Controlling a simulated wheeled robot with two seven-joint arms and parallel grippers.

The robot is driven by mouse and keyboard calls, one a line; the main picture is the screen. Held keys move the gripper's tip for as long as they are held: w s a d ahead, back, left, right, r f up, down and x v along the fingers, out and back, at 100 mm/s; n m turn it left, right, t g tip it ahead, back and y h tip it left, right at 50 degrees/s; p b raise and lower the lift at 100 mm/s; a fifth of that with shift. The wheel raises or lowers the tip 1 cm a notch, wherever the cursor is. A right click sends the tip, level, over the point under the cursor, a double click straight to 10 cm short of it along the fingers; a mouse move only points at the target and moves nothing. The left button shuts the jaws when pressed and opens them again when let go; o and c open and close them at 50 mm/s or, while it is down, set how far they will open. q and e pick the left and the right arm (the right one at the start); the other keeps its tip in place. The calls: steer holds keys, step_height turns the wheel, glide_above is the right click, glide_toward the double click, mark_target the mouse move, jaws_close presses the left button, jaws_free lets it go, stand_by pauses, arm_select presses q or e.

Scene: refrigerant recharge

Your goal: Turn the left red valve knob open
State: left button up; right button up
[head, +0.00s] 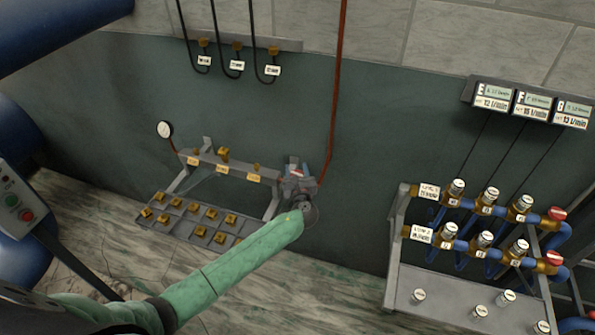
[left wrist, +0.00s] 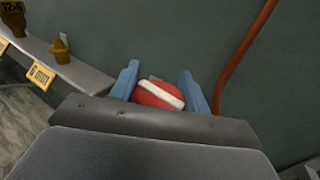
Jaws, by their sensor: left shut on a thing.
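The left red valve knob (left wrist: 158,95) has a white stripe across its top and sits between the two blue fingers of my left gripper (left wrist: 165,92) in the left wrist view. The fingers are shut on the knob. The stripe runs slightly slanted, lower to the right. In the head view my left gripper (head: 296,170) is at the right end of the small rack, beside the red pipe, and hides most of the knob. My right gripper is in neither view.
The small rack (head: 215,165) holds brass fittings, with a tray (head: 190,219) of several fittings below. A red pipe (head: 338,90) runs down the wall close to the gripper. At right stands a manifold rack (head: 399,225) with valves and red knobs (head: 557,213).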

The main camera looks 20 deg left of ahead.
arm_select(q)
steer(key=shift+a+n+g+y, duration=0.1)
steer(key=shift+n+g+y, duration=0.6)
steer(key=shift+y, duration=0.4)
steer(key=o, duration=1)
